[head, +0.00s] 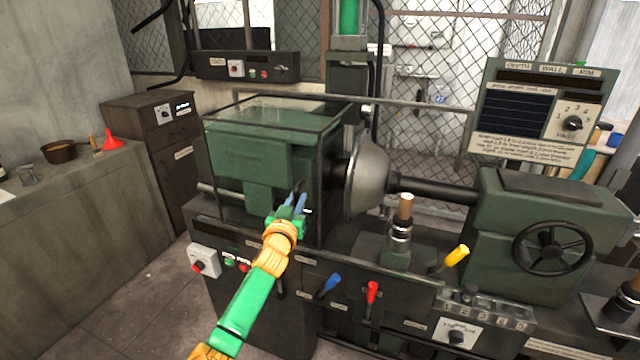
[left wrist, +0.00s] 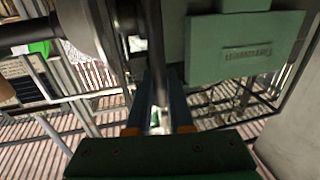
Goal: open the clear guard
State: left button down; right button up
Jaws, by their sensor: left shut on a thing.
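The clear guard (head: 325,150) is a see-through box with thin dark frame edges. In the head view it stands around the green headstock (head: 235,150), left of the grey metal bowl (head: 368,180). My left gripper (head: 294,203) is at the guard's lower front right corner. In the left wrist view, the blue fingers (left wrist: 162,105) are shut on a narrow upright grey bar, which looks like the guard's handle or frame edge. The fingers hide part of the bar. The bowl's edge (left wrist: 85,30) shows at the upper left there. My right gripper is not in view.
The tailstock with its handwheel (head: 552,250) stands at the right. Blue (head: 330,285), red (head: 372,291) and yellow (head: 457,256) levers stick out along the machine's front. A wooden-topped tool post (head: 403,225) stands right of the bowl. A bench (head: 70,210) is at the left.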

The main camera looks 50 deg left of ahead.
pick_arm(q)
jog(key=shift+s+a, duration=0.4)
jog(key=shift+a, duration=0.3)
jog(key=c, duration=0.8)
grip_release()
jog(key=v, duration=0.7)
jog(key=shift+a+f, duration=0.1)
